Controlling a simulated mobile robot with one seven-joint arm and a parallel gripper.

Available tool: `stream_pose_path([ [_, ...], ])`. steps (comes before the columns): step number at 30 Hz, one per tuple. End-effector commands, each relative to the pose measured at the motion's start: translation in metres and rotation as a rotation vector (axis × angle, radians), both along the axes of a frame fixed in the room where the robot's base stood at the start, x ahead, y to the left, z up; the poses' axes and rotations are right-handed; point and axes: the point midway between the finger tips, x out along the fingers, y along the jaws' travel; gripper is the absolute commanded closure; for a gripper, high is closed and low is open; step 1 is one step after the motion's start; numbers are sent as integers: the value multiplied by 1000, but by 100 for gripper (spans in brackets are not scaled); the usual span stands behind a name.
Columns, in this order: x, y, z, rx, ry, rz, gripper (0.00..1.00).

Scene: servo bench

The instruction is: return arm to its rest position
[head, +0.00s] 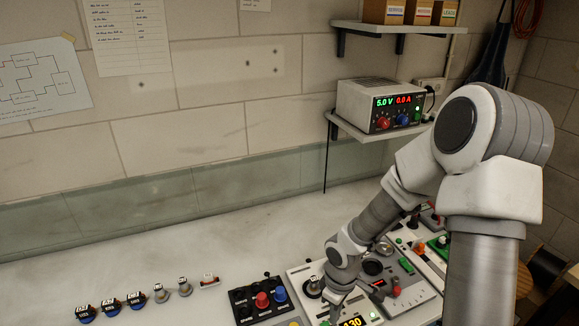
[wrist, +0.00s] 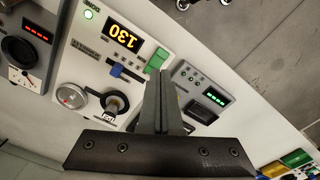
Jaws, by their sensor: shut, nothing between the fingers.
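My arm reaches in from the right in the head view, bent at the elbow. My gripper (head: 332,312) is low over the bench, at a light panel with an amber 130 display (head: 352,322). In the wrist view my gripper (wrist: 163,85) is shut and empty, its fingers in front of the same panel (wrist: 85,50). Whether the fingers touch the panel I cannot tell.
A dark box with red and blue knobs (head: 262,300) stands left of my gripper. Several servos and knobs (head: 135,300) line the bench (head: 190,235) farther left. A power supply (head: 378,108) sits on a shelf behind. The bench's back middle is clear.

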Motion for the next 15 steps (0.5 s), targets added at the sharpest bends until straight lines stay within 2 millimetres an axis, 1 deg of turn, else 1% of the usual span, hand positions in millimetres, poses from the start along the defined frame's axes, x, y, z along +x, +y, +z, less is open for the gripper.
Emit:
stream_pose_path([
  [2, 1, -4, 9, -19, -12, -14, 100],
  [5, 2, -13, 29, -61, -36, -55, 100],
  [11, -3, -30, 89, -146, -111, -187, 100],
  [15, -12, -36, 129, -176, -170, -289, 100],
])
